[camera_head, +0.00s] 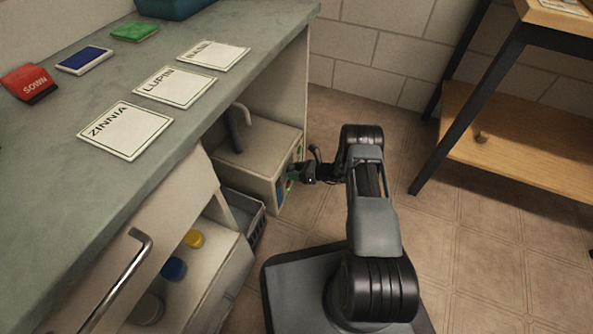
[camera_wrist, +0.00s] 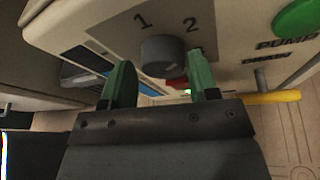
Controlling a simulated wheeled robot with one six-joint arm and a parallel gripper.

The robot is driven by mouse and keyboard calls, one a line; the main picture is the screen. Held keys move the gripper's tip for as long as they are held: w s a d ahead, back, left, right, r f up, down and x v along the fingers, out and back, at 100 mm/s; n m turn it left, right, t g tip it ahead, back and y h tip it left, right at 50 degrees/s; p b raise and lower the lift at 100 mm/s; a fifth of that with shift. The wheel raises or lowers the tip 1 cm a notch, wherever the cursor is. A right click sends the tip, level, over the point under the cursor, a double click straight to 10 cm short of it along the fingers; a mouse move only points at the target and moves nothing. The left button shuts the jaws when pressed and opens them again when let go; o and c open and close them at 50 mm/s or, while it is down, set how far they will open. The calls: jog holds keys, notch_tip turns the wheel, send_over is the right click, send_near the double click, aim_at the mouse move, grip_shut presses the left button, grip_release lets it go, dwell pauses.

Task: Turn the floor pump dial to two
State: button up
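The floor pump is a beige box (camera_head: 246,168) on the floor under the bench, with a bent grey pipe on top. In the wrist view its panel carries a round grey dial (camera_wrist: 162,55) with the marks 1 and 2 above it. I cannot tell clearly which mark the dial points to. My gripper (camera_wrist: 160,66) is open, its green fingers on either side of the dial, and I cannot tell whether they touch it. In the head view my gripper (camera_head: 299,176) is at the pump's front face, with the dial hidden.
A green button (camera_wrist: 297,18) and a yellow-handled lever (camera_wrist: 271,97) sit right of the dial, near the words PUMP and DRAIN. An open drawer (camera_head: 213,262) with bottles and a dark crate (camera_head: 247,218) stand nearby. A wooden shelf rack (camera_head: 515,140) is at right. The floor between is clear.

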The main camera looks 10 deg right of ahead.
jog(key=shift+o, duration=1)
jog(key=shift+w, duration=0.1)
jog(key=shift+d, duration=0.1)
jog(key=shift+r, duration=0.1)
jog(key=p+v, duration=0.4)
jog(key=v, duration=0.9)
jog(key=shift+s+d+p, duration=0.25)
jog(key=shift+d+p, duration=0.05)
jog(key=shift+d, duration=0.05)
